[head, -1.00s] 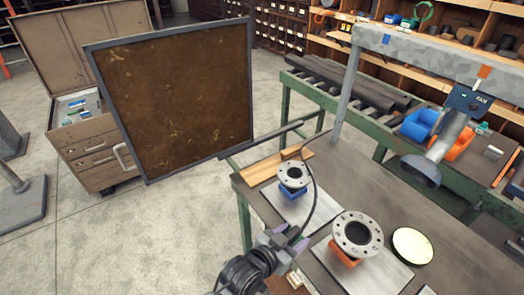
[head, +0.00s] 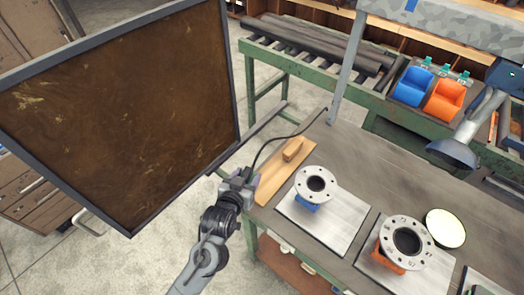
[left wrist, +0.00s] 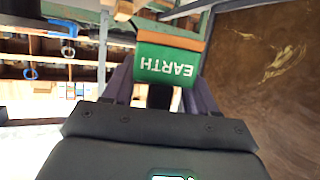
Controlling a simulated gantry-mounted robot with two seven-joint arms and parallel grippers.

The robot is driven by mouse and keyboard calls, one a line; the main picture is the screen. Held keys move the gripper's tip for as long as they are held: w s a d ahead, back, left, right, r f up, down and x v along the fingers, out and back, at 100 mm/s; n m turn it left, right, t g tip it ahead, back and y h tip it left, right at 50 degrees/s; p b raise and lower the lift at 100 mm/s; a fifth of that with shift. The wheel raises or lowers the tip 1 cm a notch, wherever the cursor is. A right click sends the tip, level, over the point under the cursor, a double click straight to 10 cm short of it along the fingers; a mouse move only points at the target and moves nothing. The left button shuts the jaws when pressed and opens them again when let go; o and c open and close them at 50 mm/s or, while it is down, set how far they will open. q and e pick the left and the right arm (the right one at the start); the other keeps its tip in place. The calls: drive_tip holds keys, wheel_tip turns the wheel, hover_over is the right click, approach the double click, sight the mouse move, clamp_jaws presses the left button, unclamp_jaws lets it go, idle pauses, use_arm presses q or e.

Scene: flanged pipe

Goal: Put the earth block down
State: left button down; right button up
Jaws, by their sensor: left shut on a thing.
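The earth block (left wrist: 166,62) shows in the left wrist view as a green block with white, upside-down "EARTH" lettering and an orange-brown edge. My left gripper (left wrist: 158,92) is shut on it, one finger at each side. In the head view my left gripper (head: 243,180) is beside the table's left edge, next to the near end of a wooden board (head: 272,186). The block is hard to make out there. A black cable (head: 278,138) runs from the gripper area to the back of the table. My right gripper is not in view.
A pale flanged pipe piece (head: 316,184) stands on a blue support, and a larger one (head: 384,244) on an orange support, each on a metal plate. A round yellowish disc (head: 445,228) lies to the right. A large framed brown panel (head: 120,110) stands at left, close to the gripper.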

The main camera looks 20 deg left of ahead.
use_arm(q)
drive_tip(key=w, duration=0.2)
drive_tip(key=shift+w+d+r, duration=0.25)
drive_tip(key=shift+w+r, duration=0.05)
drive_tip(key=shift+r, duration=0.05)
drive_tip(key=shift+w+d+f, duration=0.35)
drive_tip(key=shift+w+f, duration=0.25)
drive_tip(key=shift+f, duration=1.05)
drive_tip(key=shift+w+d+f, duration=0.35)
drive_tip(key=shift+w+f, duration=0.25)
drive_tip(key=shift+f, duration=1.05)
drive_tip(key=shift+w+d+f, duration=0.35)
drive_tip(key=shift+w+f, duration=0.25)
drive_tip(key=shift+f, duration=1.05)
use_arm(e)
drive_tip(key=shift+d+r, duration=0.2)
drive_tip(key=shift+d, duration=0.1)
use_arm(q)
drive_tip(key=shift+f, duration=0.1)
drive_tip(key=shift+f, duration=0.1)
drive_tip(key=shift+c, duration=1.6)
unclamp_jaws()
drive_tip(key=shift+f, duration=0.1)
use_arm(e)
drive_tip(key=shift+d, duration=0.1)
